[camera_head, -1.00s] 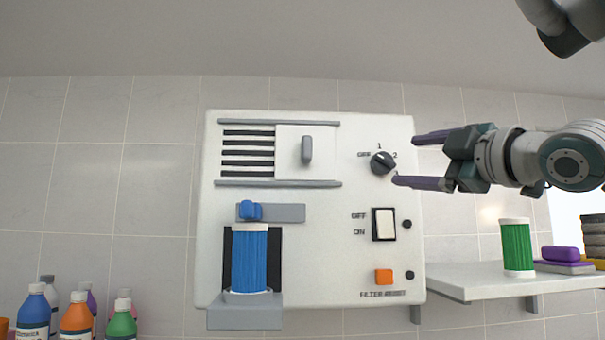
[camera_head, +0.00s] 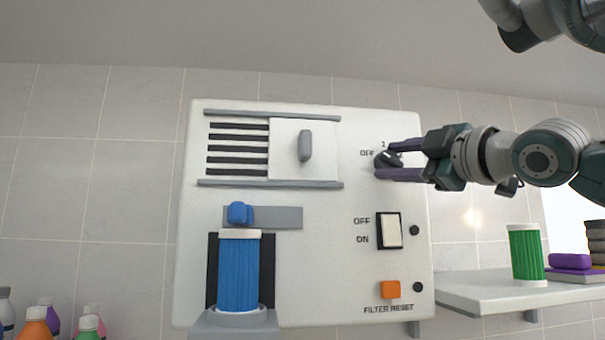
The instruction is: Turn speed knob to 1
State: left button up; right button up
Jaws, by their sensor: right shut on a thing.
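The dark speed knob (camera_head: 387,160) sits at the upper right of the white wall panel (camera_head: 330,260). The labels "OFF" and "1" show beside and above it; the "2" mark is hidden by my gripper. My right gripper (camera_head: 385,161) reaches in from the right and is shut on the knob, one purple finger above it and one below. The knob's pointer is partly covered, so its exact setting is hard to tell. My left gripper is not in view.
Below the knob are an OFF/ON rocker switch (camera_head: 389,231) and an orange filter reset button (camera_head: 390,289). A blue filter (camera_head: 238,275) stands at the panel's lower left. A shelf (camera_head: 480,290) at right holds a green cylinder (camera_head: 525,254).

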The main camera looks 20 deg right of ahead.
grip_shut()
jog(key=shift+f, duration=0.1)
